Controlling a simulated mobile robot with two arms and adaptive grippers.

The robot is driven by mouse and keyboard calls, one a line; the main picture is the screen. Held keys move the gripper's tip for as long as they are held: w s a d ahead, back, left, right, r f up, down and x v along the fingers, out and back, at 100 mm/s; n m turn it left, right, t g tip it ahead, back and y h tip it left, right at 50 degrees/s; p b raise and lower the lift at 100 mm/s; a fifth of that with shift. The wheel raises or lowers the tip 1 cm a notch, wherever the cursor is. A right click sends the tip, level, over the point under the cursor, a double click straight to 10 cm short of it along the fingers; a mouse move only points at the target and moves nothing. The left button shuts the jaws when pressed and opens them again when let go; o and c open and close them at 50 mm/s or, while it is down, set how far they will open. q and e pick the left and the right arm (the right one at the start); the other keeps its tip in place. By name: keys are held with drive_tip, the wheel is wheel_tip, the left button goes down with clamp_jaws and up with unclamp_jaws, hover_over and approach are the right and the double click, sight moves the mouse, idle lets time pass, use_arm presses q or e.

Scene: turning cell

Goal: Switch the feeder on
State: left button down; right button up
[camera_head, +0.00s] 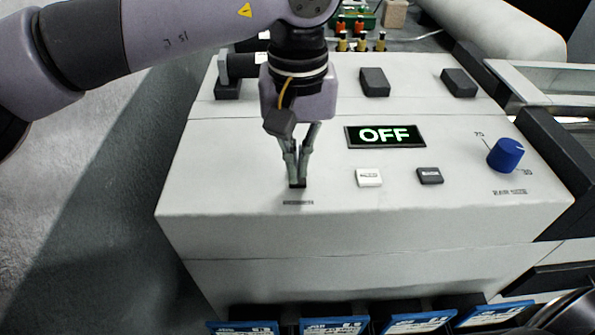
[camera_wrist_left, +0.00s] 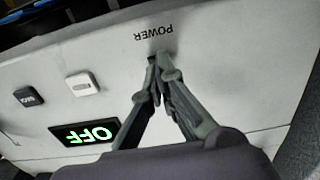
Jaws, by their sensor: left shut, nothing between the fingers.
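The feeder (camera_head: 230,190) is a pale grey box with a sloping top panel. Its display (camera_head: 385,136) reads OFF in green, and it also shows in the left wrist view (camera_wrist_left: 85,132). My left gripper (camera_head: 298,184) is shut and empty, pointing down at the panel with its fingertips at the spot beside the POWER label (camera_wrist_left: 154,32). The power switch itself is mostly hidden by the fingertips; a small dark piece shows there in the head view. I cannot tell whether the tips touch it. My right gripper is not in view.
Right of my left gripper are a white button (camera_head: 368,178), a dark button (camera_head: 430,176) and a blue knob (camera_head: 505,155). Blue-labelled bins (camera_head: 335,325) line the front below. Dark blocks (camera_head: 374,82) stand at the panel's back.

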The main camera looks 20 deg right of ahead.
use_arm(q)
drive_tip(key=shift+f+b, duration=0.75)
drive_tip(key=shift+f, duration=0.3)
idle(0.4)
drive_tip(key=shift+r+p, duration=2.55)
drive_tip(key=shift+r, duration=1)
